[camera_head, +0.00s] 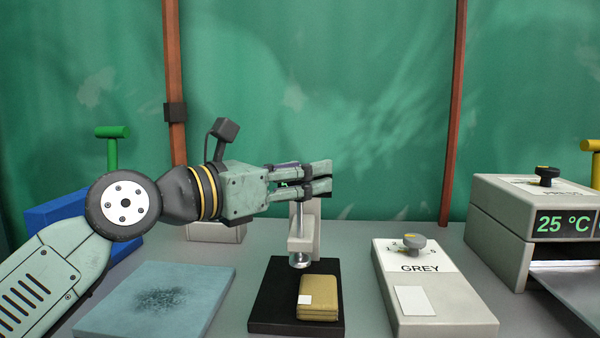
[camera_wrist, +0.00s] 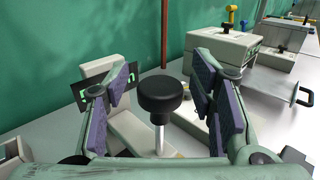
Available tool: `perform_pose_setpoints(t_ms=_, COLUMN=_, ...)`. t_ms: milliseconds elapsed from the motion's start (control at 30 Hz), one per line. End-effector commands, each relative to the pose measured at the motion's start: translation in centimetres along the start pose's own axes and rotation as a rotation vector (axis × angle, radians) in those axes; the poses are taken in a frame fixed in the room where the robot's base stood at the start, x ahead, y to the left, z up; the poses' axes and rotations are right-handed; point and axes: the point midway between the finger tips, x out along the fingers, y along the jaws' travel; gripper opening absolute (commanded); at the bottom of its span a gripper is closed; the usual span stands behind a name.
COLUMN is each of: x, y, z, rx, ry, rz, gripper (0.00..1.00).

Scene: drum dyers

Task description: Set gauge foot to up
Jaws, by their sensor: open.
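The gauge is a pale stand (camera_head: 305,228) on a black base plate (camera_head: 262,310). Its round metal foot (camera_head: 299,260) hangs over the back of the plate; I cannot tell whether it touches. A folded tan cloth (camera_head: 320,300) lies on the plate in front of the foot. In the wrist view a black knob (camera_wrist: 160,94) tops a metal rod (camera_wrist: 159,138). My gripper (camera_head: 328,178) is level at the gauge's top and hides the knob in the head view. It is open, with its purple pads (camera_wrist: 119,88) on either side of the knob, apart from it.
A blue-grey slab (camera_head: 155,300) lies left of the gauge. A box marked GREY with a dial (camera_head: 413,243) stands to the right, and a machine reading 25 °C (camera_head: 500,222) beyond it. Green curtains hang behind the grey table.

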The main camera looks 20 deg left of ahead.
Motion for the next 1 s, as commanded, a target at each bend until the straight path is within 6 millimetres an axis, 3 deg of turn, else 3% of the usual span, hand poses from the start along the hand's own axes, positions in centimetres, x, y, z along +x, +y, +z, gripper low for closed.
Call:
perform_pose_setpoints(t_ms=167, x=-2.1, y=0.1, z=0.1, rx=-0.001, ry=-0.005, rz=0.003, gripper=0.51)
perform_pose_setpoints(t_ms=400, x=-7.3, y=0.1, z=0.1, rx=-0.002, ry=-0.006, rz=0.003, gripper=0.51)
perform_pose_setpoints(t_ms=600, x=-10.6, y=0.1, z=0.1, rx=-0.001, ry=-0.005, rz=0.002, gripper=0.51)
perform_pose_setpoints(t_ms=800, x=-11.9, y=0.0, z=0.1, rx=0.001, ry=-0.002, rz=0.001, gripper=0.51)
perform_pose_setpoints(t_ms=1000, x=-11.9, y=0.0, z=0.0, rx=0.001, ry=-0.001, rz=0.001, gripper=0.51)
